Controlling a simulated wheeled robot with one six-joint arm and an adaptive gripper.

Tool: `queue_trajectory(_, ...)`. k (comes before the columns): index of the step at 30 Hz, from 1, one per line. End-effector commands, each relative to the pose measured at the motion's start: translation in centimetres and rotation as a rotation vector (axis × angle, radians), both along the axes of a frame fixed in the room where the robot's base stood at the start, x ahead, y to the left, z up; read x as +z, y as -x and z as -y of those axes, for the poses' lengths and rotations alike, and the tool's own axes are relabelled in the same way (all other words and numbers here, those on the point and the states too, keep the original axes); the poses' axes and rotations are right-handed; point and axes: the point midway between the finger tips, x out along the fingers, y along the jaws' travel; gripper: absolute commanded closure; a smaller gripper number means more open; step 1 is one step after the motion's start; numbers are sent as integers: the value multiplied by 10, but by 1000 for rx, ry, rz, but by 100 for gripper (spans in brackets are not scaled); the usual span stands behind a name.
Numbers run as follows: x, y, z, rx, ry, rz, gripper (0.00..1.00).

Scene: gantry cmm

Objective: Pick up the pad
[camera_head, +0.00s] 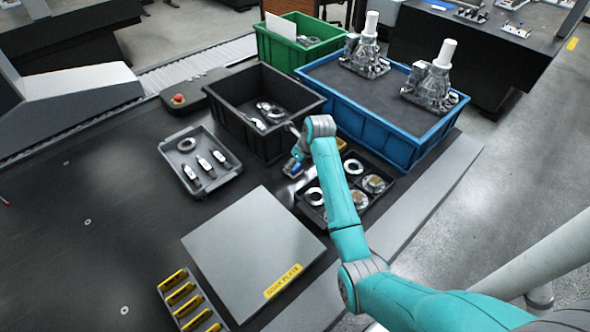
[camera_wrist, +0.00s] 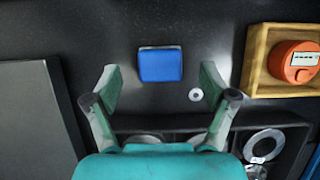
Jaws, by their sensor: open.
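The pad is most likely the flat blue square (camera_wrist: 160,64) lying on the dark table top in the wrist view. My gripper (camera_wrist: 159,80) is open and empty, with one finger on each side of the blue square in the picture. The square shows between and slightly beyond the fingertips, and its near edge is clear of them. The height of the fingers above it is hard to tell. In the head view my gripper (camera_head: 297,168) is partly hidden by my arm, between the black bin and the part tray, and I cannot make out the pad for sure.
A black tray with rings (camera_wrist: 185,126) lies just below the fingers in the wrist view. A small washer (camera_wrist: 195,95) lies by the right finger. A wooden box (camera_wrist: 256,62) holds an orange device (camera_wrist: 294,62). The black bin (camera_head: 225,117) and blue bin (camera_head: 385,142) stand behind.

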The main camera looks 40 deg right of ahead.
Motion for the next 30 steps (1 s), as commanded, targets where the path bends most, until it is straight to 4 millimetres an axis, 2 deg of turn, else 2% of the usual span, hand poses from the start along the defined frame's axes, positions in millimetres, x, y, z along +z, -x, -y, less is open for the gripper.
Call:
queue_trajectory(3,-15,-6,-1,1,0,-2,17)
queue_trajectory(6,-22,-9,-1,1,-1,-1,17)
queue_trajectory(14,-25,-11,0,1,0,1,17)
queue_trajectory(17,-25,-10,0,1,0,1,37)
queue_trajectory(22,-25,-10,0,1,0,0,79)
queue_trajectory(23,-25,-10,0,1,0,0,82)
queue_trajectory(30,-24,-10,0,1,0,1,82)
